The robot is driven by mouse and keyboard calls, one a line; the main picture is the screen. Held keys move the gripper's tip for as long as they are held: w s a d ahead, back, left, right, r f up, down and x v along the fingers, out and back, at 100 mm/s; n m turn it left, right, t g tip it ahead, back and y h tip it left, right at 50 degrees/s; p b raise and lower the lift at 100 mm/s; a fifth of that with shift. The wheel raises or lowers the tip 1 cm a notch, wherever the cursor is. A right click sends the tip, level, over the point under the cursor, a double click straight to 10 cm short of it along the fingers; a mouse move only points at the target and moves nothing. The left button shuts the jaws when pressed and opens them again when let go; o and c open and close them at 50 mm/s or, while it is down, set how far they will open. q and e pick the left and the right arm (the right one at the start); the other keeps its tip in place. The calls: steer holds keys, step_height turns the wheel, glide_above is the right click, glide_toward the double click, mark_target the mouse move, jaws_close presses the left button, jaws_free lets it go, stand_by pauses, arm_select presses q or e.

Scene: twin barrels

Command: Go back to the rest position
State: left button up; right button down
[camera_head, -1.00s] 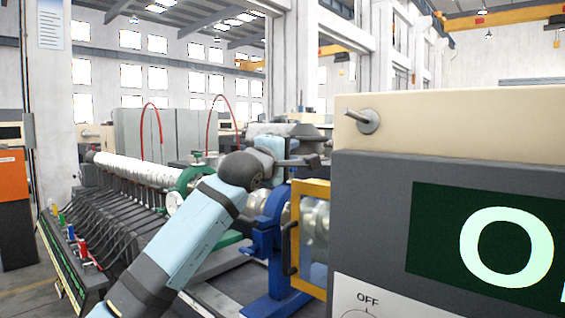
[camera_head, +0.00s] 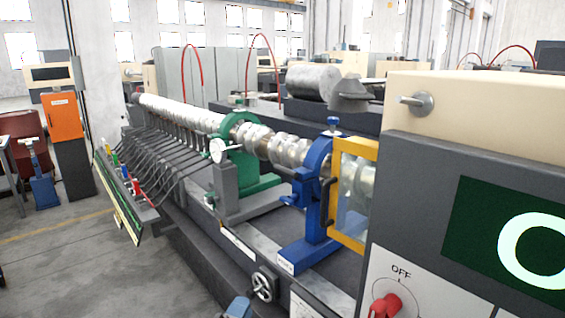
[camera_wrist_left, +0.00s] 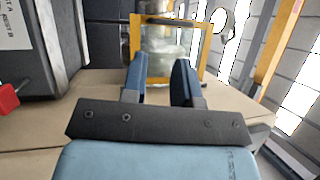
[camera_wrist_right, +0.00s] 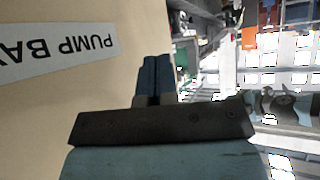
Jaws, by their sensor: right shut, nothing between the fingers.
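My left gripper (camera_wrist_left: 160,72) shows in the left wrist view with its two blue fingers spread apart and nothing between them. Beyond the fingers is the yellow-framed clear guard (camera_wrist_left: 164,62). My right gripper (camera_wrist_right: 154,68) shows in the right wrist view with its fingers together and empty. A cream panel lettered "PUMP BAY" (camera_wrist_right: 60,48) lies to the left of it. In the head view, only a small light-blue piece (camera_head: 238,307) shows at the bottom edge, probably part of my left arm.
A large control cabinet (camera_head: 470,220) with a red knob (camera_head: 386,305) fills the right of the head view. A blue stand (camera_head: 315,200), a green stand (camera_head: 245,160) and a long shaft (camera_head: 180,112) stand left of it. Open grey floor (camera_head: 120,275) lies front left.

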arm_select(q)
steer(key=s+a+f+n+g+y+p, duration=0.1)
steer(key=s+a+f+n+g, duration=0.1)
steer(key=s+f+n, duration=0.4)
steer(key=s+a+f+n+g+y+p, duration=0.1)
steer(key=s+a+f+n, duration=0.4)
steer(key=s, duration=0.7)
steer(key=s+a+f+n+g+y+p, duration=0.1)
steer(key=s+a+f+n+g+y, duration=0.1)
steer(key=s+f+n+g, duration=0.3)
steer(key=s+a+f+n, duration=0.1)
steer(key=s+f+n, duration=0.1)
steer(key=s+n, duration=0.1)
steer(key=shift+s+a, duration=0.3)
steer(key=shift+s, duration=0.4)
